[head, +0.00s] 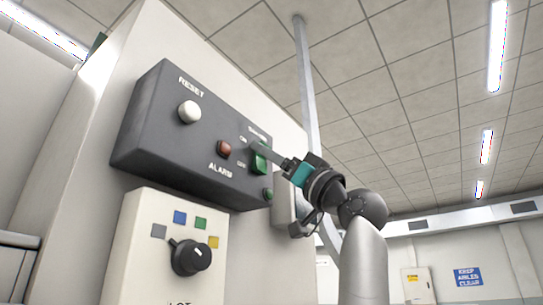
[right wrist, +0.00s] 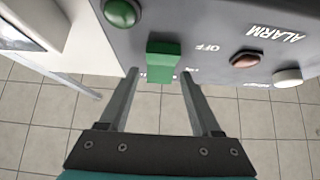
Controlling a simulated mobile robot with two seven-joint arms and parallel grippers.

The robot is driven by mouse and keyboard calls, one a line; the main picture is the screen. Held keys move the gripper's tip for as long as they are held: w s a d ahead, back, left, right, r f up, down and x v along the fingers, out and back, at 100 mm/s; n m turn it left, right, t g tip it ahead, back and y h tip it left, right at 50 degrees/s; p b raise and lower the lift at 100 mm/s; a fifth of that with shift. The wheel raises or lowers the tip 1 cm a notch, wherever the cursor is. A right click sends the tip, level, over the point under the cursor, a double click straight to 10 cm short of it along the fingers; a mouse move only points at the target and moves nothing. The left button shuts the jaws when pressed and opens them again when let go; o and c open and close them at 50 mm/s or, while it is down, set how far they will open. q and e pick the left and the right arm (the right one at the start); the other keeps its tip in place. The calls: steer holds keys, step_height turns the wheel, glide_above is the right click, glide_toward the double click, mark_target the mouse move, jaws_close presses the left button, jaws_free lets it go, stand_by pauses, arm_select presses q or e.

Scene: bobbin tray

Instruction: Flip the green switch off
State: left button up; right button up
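The green switch (head: 259,162) is on the dark grey panel, under a label that my gripper partly covers. In the right wrist view the green switch (right wrist: 163,60) is a block with the word OFF beside it. My right gripper (head: 257,146) reaches the upper part of the switch from the right. In the right wrist view my right gripper (right wrist: 160,73) is open, its two fingertips apart on either side of the switch's near end. I cannot tell whether a finger touches it. My left gripper is not in view.
A white RESET button (head: 189,111), a red ALARM button (head: 224,148) and a round green button (head: 268,194) share the panel (head: 150,125). Below is a white plate (head: 135,250) with a black knob (head: 190,257) and coloured squares. A grey pole (head: 309,90) stands behind.

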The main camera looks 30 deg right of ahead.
steer(key=shift+o, duration=0.4)
steer(key=shift+f, duration=0.1)
steer(key=b+v, duration=0.7)
steer(key=v, duration=0.8)
